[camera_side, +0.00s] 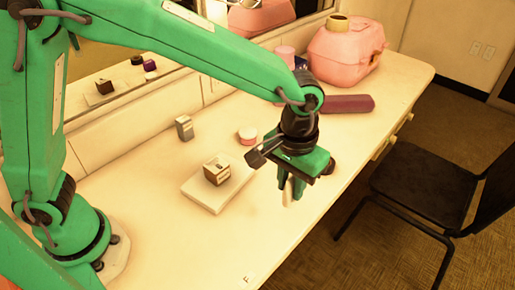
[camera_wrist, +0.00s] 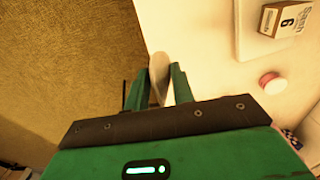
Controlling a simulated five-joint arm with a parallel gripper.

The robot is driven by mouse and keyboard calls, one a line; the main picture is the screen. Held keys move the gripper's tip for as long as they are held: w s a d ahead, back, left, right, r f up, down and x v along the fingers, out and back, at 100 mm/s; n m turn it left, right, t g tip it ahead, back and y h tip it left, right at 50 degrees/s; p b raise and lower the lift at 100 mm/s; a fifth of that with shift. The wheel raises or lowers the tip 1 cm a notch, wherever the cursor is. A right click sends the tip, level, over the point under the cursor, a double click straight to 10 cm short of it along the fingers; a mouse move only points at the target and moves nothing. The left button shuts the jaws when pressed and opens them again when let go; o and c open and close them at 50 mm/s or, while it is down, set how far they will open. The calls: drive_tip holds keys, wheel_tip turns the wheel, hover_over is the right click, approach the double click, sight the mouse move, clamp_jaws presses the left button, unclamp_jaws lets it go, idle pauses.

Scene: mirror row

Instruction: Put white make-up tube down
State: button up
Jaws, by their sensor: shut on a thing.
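My gripper (camera_side: 293,187) points down near the front edge of the table. In the wrist view, the green fingers of my gripper (camera_wrist: 157,88) are shut on the white make-up tube (camera_wrist: 158,70), which stands out between their tips. The tube (camera_side: 288,198) is only a small pale shape beside the fingers in the side view, partly hidden by them. In the wrist view the tube overlaps the line of the table edge. I cannot tell whether its lower end touches the table.
The cream table (camera_side: 180,235) is clear at the front left. A labelled box (camera_side: 217,170) sits on a white slab (camera_side: 203,198) left of my gripper. A pink-and-white jar (camera_side: 248,136), dark red case (camera_side: 348,104) and pink case (camera_side: 345,55) stand farther back. A black chair (camera_side: 435,190) is right.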

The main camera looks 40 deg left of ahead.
drive_tip(key=shift+w+a+f, duration=1.1)
drive_tip(key=shift+w+f, duration=0.5)
drive_tip(key=shift+f, duration=0.25)
drive_tip(key=shift+w+a+f, duration=1.05)
drive_tip(key=shift+w+f, duration=0.55)
drive_tip(key=shift+f, duration=0.2)
drive_tip(key=shift+w+a+f, duration=1.1)
drive_tip(key=shift+w+f, duration=0.5)
drive_tip(key=shift+f, duration=0.25)
drive_tip(key=shift+f, duration=0.15)
drive_tip(key=o, duration=1)
wheel_tip(320, 180, up, 12)
drive_tip(key=shift+r, duration=0.15)
